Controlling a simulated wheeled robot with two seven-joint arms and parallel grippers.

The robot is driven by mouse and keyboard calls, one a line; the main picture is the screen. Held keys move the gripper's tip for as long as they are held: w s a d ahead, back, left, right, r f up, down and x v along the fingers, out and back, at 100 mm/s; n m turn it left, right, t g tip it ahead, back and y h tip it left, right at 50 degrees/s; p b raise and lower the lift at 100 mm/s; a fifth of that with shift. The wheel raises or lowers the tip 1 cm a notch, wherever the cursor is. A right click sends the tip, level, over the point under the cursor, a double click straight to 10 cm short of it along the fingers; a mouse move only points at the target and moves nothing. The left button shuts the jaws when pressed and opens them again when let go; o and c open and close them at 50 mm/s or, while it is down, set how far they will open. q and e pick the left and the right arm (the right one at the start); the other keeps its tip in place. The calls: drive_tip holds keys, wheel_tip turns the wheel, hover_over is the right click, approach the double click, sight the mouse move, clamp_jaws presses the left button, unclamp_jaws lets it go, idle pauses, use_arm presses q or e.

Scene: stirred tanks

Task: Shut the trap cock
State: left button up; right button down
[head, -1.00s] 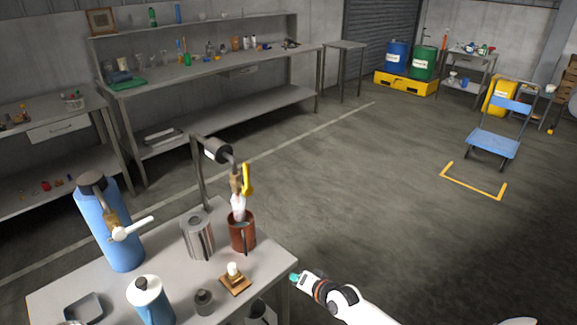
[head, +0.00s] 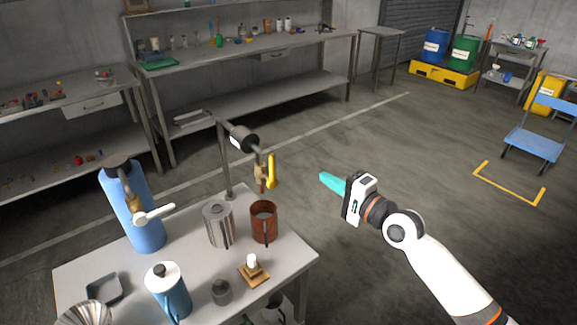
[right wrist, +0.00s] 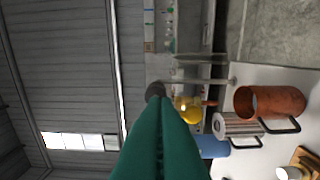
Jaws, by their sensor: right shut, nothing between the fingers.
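A brass cock (head: 260,172) with a yellow lever (head: 271,170) hangs from a dark round body (head: 243,138) on a grey post. The lever stands upright beside the cock, and no white plume shows under the outlet. A brown mug (head: 264,222) stands below it. My right gripper (head: 322,177) is shut and empty, to the right of the yellow lever and apart from it in the picture. In the right wrist view its teal fingers (right wrist: 160,112) are together, with the yellow lever (right wrist: 187,109) just beyond them. My left gripper is not in view.
On the same table (head: 210,268) stand a ribbed metal vessel (head: 217,226), a blue cylinder (head: 133,208) with a white lever (head: 155,214), a blue jug (head: 172,298) and a wooden block (head: 253,275) with a white knob. Open floor lies to the right.

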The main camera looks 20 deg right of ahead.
sight(272, 168)
drive_tip(key=w+a+p, duration=0.5)
drive_tip(key=w+a, duration=0.2)
drive_tip(key=w, duration=0.1)
drive_tip(key=shift+w+a, duration=0.15)
drive_tip(key=shift+a, duration=0.2)
drive_tip(key=shift+f, duration=0.1)
